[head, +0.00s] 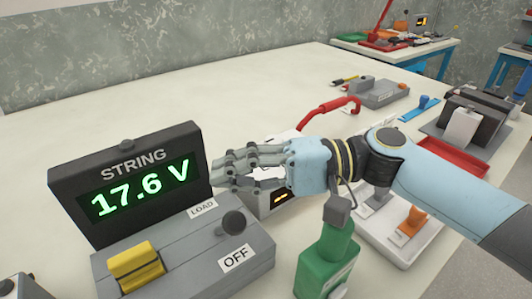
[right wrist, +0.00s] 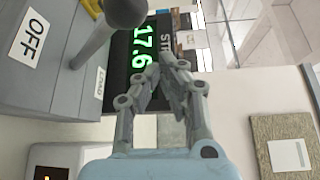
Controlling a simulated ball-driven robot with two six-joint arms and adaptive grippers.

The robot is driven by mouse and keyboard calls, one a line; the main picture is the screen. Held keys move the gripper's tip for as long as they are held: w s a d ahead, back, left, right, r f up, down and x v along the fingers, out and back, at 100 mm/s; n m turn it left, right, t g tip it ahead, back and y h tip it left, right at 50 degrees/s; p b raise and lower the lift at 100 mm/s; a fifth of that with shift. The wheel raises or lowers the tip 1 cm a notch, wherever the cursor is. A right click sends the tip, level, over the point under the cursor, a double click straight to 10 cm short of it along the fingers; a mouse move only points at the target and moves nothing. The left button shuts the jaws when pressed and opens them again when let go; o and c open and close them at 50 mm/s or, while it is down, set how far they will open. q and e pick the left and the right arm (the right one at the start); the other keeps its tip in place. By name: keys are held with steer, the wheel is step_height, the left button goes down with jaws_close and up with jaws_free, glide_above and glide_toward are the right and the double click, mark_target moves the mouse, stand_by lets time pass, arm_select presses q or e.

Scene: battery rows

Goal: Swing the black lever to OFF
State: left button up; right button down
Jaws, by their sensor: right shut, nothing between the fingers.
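The black lever (head: 233,223), a shaft with a round dark knob, stands on top of a grey box (head: 190,262). It also shows in the right wrist view (right wrist: 95,42). An OFF label (head: 237,257) is on the near side of it and a LOAD label (head: 202,209) on the far side. I cannot tell exactly how far it leans. My right gripper (head: 218,170) is shut and empty, behind and above the lever, close to the display's right edge. In the right wrist view its fingertips (right wrist: 163,68) are apart from the lever. My left gripper is not in view.
A black STRING display (head: 125,160) reading 17.6 V stands behind the box. A yellow switch (head: 136,264) is on the box's left part. A green object (head: 327,262) stands right of the box, below my right arm. The white table (head: 250,90) is bare behind the display.

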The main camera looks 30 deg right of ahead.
steer(key=v, duration=1.2)
stand_by(0.4)
